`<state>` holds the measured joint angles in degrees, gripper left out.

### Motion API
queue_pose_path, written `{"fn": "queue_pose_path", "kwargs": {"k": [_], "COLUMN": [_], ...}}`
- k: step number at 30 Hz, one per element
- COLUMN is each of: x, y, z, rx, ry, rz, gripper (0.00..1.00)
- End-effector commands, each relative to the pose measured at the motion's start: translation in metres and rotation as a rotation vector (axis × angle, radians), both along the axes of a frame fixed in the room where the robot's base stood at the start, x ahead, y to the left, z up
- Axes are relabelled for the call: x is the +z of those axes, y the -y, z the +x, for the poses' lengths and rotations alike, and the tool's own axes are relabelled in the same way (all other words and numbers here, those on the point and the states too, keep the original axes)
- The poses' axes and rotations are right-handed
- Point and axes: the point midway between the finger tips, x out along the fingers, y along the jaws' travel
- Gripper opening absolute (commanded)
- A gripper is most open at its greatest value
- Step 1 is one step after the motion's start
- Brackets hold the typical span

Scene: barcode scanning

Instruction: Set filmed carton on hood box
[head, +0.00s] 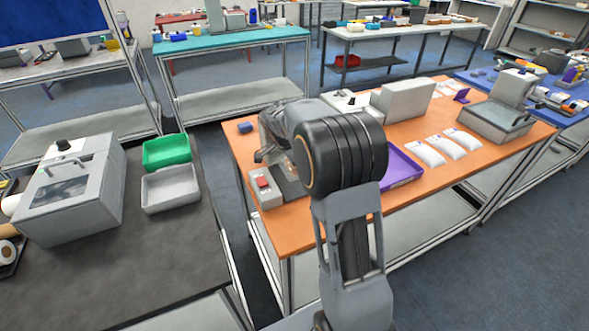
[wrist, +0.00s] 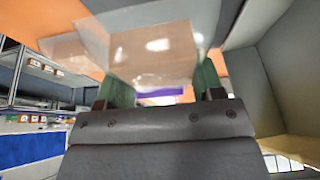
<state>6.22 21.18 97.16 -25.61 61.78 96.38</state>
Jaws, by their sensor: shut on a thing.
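The filmed carton (wrist: 155,52) is a pale orange-pink block in clear, shiny film. In the wrist view it is held between the green fingers of my gripper (wrist: 158,85), which is shut on it. In the head view my gripper (head: 272,150) is over the left part of the orange table, partly hidden by my wrist; the carton is not clear there. A plain grey box (head: 404,98) stands at the table's back, and a grey box with a sloping window (head: 72,190) stands on the left dark table. I cannot tell which is the hood box.
The orange table (head: 480,165) also holds a purple tray (head: 400,166), white pouches (head: 445,144), a grey scale-like device (head: 500,110) and a control box with a red switch (head: 265,188). Green (head: 166,151) and grey (head: 170,188) bins sit on the left table.

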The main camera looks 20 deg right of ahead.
Motion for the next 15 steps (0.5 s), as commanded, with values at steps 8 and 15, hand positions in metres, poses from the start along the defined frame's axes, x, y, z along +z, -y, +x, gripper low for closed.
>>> {"fn": "queue_pose_path", "kwargs": {"k": [8,15], "x": [-0.011,-0.037], "y": [-0.007,-0.01], "z": [0.008,0.012], "rx": [0.002,0.003], "ry": [0.0,-0.003], "rz": [0.0,-0.001], "gripper": [0.31,0.31]}}
